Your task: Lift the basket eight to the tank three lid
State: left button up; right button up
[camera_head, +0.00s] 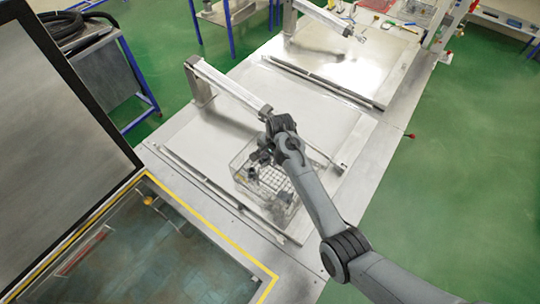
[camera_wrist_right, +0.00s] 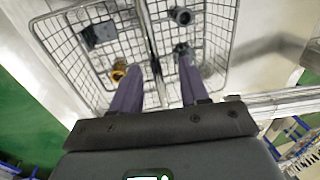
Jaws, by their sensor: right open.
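A wire basket (camera_head: 283,212) sits on a closed, flat metal tank lid (camera_head: 325,118) in the middle of the head view. In the right wrist view the basket (camera_wrist_right: 62,48) holds small parts: a dark block (camera_wrist_right: 100,33), a brass-coloured fitting (camera_wrist_right: 118,72) and a grey ring (camera_wrist_right: 181,16). A metal bar (camera_wrist_right: 150,35) crosses the basket. My right gripper (camera_wrist_right: 160,66) is open over the basket, its two fingers on either side of the bar's line; contact is unclear. My right gripper (camera_head: 264,156) also shows in the head view. No tank numbers are readable.
An open tank (camera_head: 140,255) with dark liquid and a yellow rim is at lower left, its lid (camera_head: 50,110) raised. A lift arm (camera_head: 225,84) crosses the middle lid. Another closed lid (camera_head: 345,60) lies behind. Green floor is clear at right.

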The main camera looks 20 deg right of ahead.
notch_tip(320, 180, up, 11)
jog(key=s+d+b, duration=0.1)
jog(key=b, duration=0.1)
jog(key=shift+s, duration=0.25)
jog(key=shift+f, duration=0.2)
jog(key=s+d+f+n+h, duration=0.1)
jog(key=s+d+f+n, duration=0.15)
jog(key=s+f, duration=0.45)
jog(key=s+d+f+n, duration=0.1)
jog(key=s+f+n, duration=0.25)
jog(key=s, duration=0.55)
jog(key=s+a+n+t, duration=0.1)
jog(key=s+n, duration=0.6)
jog(key=s, duration=1.1)
jog(key=shift+a+t, duration=0.15)
jog(key=shift+t, duration=0.25)
